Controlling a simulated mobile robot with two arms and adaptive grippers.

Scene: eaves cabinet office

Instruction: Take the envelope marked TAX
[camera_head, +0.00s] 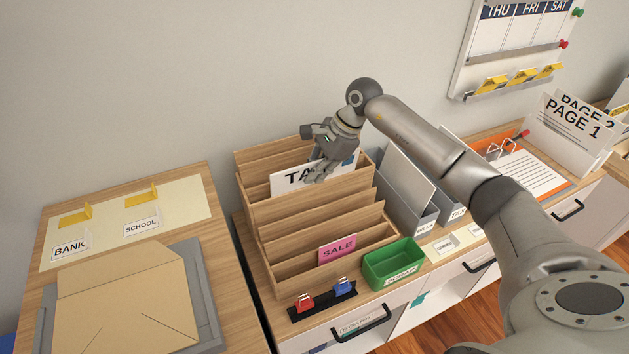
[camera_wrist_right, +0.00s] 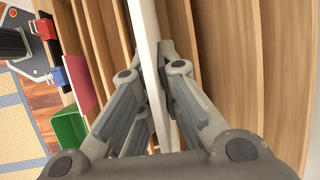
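The white envelope marked with the letters "TA" (camera_head: 283,182) stands upright in a rear slot of the stepped wooden sorter (camera_head: 300,210). The rest of its word is hidden behind my right gripper, and its lower part is behind a divider. My right gripper (camera_head: 318,172) reaches down over the envelope's right half. In the right wrist view, the envelope is a thin white edge (camera_wrist_right: 147,40) between the fingers (camera_wrist_right: 153,75), which lie close against both faces. My left gripper is not in view.
A pink SALE card (camera_head: 338,248) sits in a front slot. A green SCRAP bin (camera_head: 393,264), red and blue clips (camera_head: 304,302) are in front. Grey files (camera_head: 405,190) stand close on the right. A tan envelope (camera_head: 125,300) lies on the left table.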

